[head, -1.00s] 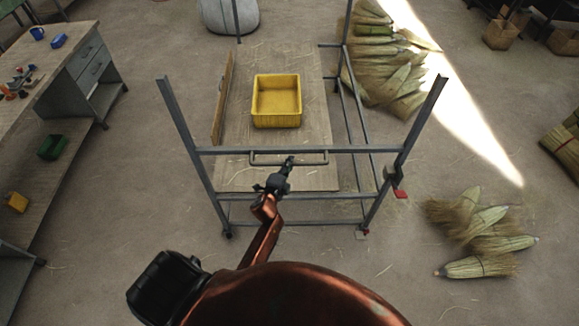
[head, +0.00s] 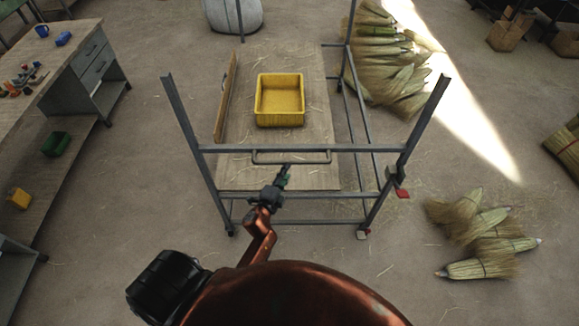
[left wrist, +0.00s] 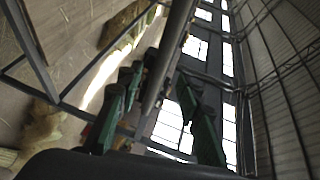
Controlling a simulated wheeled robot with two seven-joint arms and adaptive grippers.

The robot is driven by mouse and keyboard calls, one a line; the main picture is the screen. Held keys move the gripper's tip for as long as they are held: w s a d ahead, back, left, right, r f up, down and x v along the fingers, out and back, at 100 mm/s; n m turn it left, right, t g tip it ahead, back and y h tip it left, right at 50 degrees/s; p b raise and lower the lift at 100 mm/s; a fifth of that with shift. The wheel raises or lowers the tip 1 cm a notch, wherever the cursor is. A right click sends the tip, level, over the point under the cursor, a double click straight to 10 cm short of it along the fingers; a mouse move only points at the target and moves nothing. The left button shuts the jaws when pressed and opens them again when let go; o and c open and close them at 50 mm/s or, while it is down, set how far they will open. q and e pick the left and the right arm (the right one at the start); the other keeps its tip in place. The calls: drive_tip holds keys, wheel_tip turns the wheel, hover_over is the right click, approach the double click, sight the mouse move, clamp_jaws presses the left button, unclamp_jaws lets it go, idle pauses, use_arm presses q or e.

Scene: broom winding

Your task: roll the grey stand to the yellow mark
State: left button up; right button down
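The grey stand (head: 265,149) is a metal frame with upright posts, a plywood deck and a bar handle (head: 318,161) on its near side. It stands in front of me. My right gripper is out of view. I see no yellow mark on the floor.
A yellow bin (head: 280,100) sits on the deck. Brooms lie in a pile (head: 385,65) behind right and in another (head: 483,238) at right. A workbench (head: 75,75) stands at left. Bare floor lies between bench and stand.

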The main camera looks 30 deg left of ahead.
use_arm(q)
drive_tip(key=v, duration=0.5)
drive_tip(key=shift+w, duration=0.1)
idle(0.3)
drive_tip(key=s+d+f+n+g+h+b, duration=0.15)
drive_tip(key=s+f, duration=0.35)
drive_tip(key=f, duration=0.8)
drive_tip(key=s+f+n+g+b, duration=0.3)
drive_tip(key=s+f, duration=0.3)
drive_tip(key=f, duration=0.8)
drive_tip(key=s+d+f+n+g+b, duration=0.1)
drive_tip(key=s+f+n+g+b, duration=0.3)
drive_tip(key=f, duration=0.9)
drive_tip(key=s+f+n+g, duration=0.1)
drive_tip(key=s+f+g, duration=0.1)
drive_tip(key=s+f, duration=0.5)
drive_tip(key=s+f+n+g+b, duration=0.1)
drive_tip(key=s+f, duration=0.6)
drive_tip(key=s, duration=0.8)
drive_tip(key=s+f+n+g+b, duration=0.1)
drive_tip(key=s+f+n+g, duration=0.2)
drive_tip(key=s+f, duration=0.5)
drive_tip(key=s+h, duration=0.1)
drive_tip(key=s, duration=0.2)
drive_tip(key=shift+d+f+n, duration=0.1)
drive_tip(key=shift+n, duration=0.15)
drive_tip(key=shift+c, duration=0.6)
drive_tip(key=shift+s, duration=0.1)
